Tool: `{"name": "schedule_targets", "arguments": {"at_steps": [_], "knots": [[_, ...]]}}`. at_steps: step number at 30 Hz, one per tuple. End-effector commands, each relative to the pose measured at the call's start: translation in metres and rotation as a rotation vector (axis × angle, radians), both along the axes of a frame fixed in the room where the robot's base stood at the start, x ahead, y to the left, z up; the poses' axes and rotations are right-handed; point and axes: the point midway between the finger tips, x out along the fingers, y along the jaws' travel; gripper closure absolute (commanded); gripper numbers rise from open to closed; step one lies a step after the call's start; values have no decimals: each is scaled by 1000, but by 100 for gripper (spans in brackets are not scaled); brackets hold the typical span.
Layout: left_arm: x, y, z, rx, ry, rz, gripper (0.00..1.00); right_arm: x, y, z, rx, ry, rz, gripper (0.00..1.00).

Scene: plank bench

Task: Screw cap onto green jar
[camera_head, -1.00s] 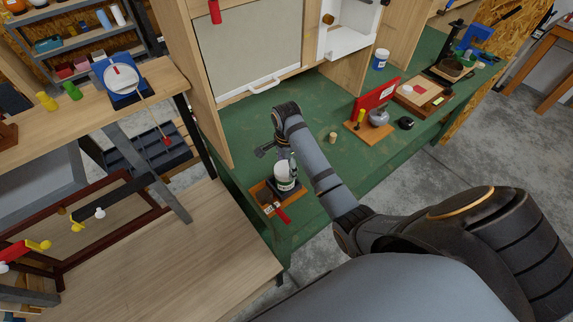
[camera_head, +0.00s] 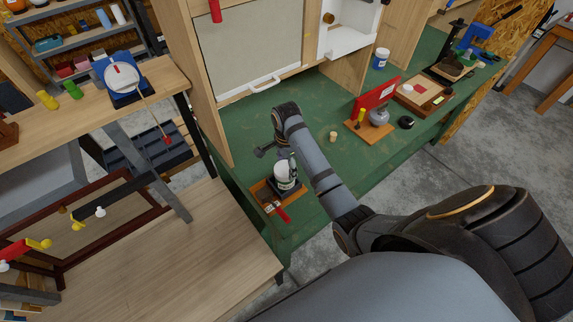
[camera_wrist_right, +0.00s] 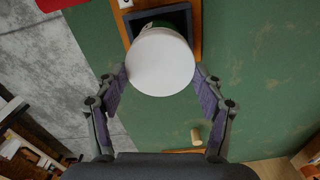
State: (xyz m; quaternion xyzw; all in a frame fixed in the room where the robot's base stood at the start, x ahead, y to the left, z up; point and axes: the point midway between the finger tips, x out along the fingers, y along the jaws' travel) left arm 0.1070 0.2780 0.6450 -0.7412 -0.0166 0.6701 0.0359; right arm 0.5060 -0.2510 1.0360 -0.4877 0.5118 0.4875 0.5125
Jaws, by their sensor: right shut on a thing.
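A round white cap (camera_wrist_right: 160,62) fills the space between the fingers of my right gripper (camera_wrist_right: 161,76) in the wrist view. My right gripper is shut on it. A sliver of the green jar (camera_wrist_right: 170,27) shows just behind the cap, inside a dark square holder (camera_wrist_right: 186,17). In the head view the jar and cap appear as a white shape (camera_head: 284,178) below my right gripper (camera_head: 284,163). The cap hides most of the jar in the wrist view, so I cannot tell how the threads sit. My left gripper is out of view.
The holder stands on an orange-brown board (camera_head: 262,191) with a red-handled tool (camera_head: 283,214) at the green bench's front left. A small wooden peg (camera_head: 333,135) stands to the right. A red panel (camera_head: 376,94) is farther right. Bare green bench lies between them.

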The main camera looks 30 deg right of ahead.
Motion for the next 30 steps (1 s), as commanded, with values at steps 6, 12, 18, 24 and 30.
{"name": "schedule_targets", "arguments": {"at_steps": [6, 12, 18, 24, 30], "knots": [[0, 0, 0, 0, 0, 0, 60, 0, 0, -1, 0, 0, 0, 50], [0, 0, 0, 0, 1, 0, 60, 0, 0, -1, 0, 0, 0, 50], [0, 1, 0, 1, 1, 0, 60, 0, 0, -2, 0, 0, 0, 50], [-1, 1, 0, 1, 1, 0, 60, 0, 0, -2, 0, 0, 0, 50], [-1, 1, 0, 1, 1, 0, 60, -1, 0, -2, 0, 0, -195, 50]]}}
